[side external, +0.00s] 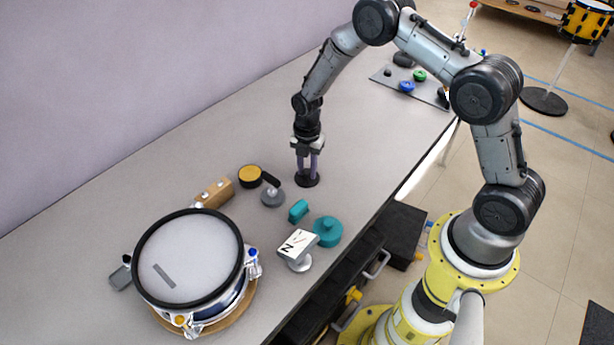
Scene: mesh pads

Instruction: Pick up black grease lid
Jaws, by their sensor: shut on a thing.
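The black grease lid (307,180) is a small dark round piece on the grey worktop, right of the cluster of small parts. My gripper (307,170) points straight down over it, with its purple-grey fingers at the lid. The fingers are shut on the lid, and their tips hide part of its middle. The lid looks level and at or very close to the table surface; I cannot tell whether it is lifted.
A drum (190,255) stands at the front left. Near it are a wooden block (214,193), a yellow-topped black tin (250,175), a grey knob (272,197), teal pieces (327,231) and a white tilted plate (298,244).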

